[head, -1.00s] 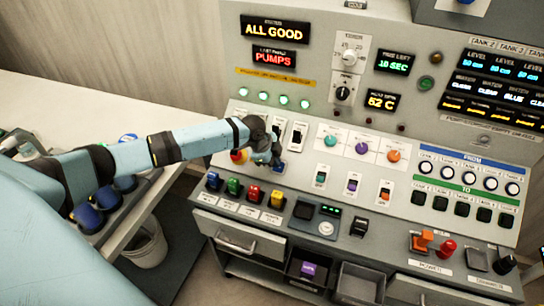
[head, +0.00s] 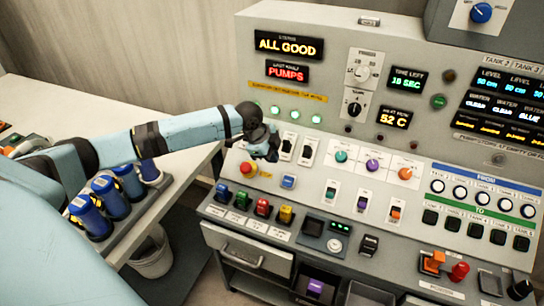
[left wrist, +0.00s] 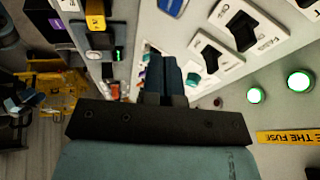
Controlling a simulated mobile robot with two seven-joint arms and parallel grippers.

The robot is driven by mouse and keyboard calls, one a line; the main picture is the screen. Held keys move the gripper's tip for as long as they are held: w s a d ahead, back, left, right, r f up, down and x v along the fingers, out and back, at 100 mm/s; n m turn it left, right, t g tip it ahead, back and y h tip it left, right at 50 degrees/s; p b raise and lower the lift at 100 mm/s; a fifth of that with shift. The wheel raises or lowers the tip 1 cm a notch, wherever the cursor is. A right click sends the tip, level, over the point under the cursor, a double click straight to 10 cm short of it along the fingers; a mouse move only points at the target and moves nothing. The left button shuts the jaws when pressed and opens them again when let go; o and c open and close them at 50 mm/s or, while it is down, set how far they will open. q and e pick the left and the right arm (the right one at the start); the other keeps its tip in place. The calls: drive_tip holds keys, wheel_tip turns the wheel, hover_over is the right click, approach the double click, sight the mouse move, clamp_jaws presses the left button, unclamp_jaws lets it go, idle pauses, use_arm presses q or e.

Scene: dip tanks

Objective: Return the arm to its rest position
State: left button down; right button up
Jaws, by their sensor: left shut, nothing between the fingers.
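My left arm reaches in from the left in the head view. Whether the gripper touches the panel cannot be told. My right gripper is not in view.
A red emergency button (head: 249,169) and a blue button (head: 288,181) lie just below the gripper. Coloured rocker switches (head: 263,207) line the front ledge. Blue canisters (head: 112,197) stand in a rack on the white side table (head: 175,185). A bin (head: 152,255) is on the floor.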

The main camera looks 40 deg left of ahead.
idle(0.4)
use_arm(q)
drive_tip(key=s+d+f+n+t+h+p, duration=0.1)
drive_tip(key=s+d+f+n+t+p, duration=0.1)
drive_tip(key=s+d+f, duration=0.5)
drive_tip(key=s+d+f+n+t+h+p, duration=0.15)
drive_tip(key=s+d, duration=0.25)
drive_tip(key=d, duration=0.6)
drive_tip(key=s+d+f+n+t+y+p, duration=0.1)
drive_tip(key=s+n+t+p, duration=0.3)
drive_tip(key=s, duration=1.2)
drive_tip(key=d+n+y, duration=0.1)
drive_tip(key=n, duration=0.3)
drive_tip(key=shift+d, duration=0.25)
drive_tip(key=shift+s+f, duration=0.1)
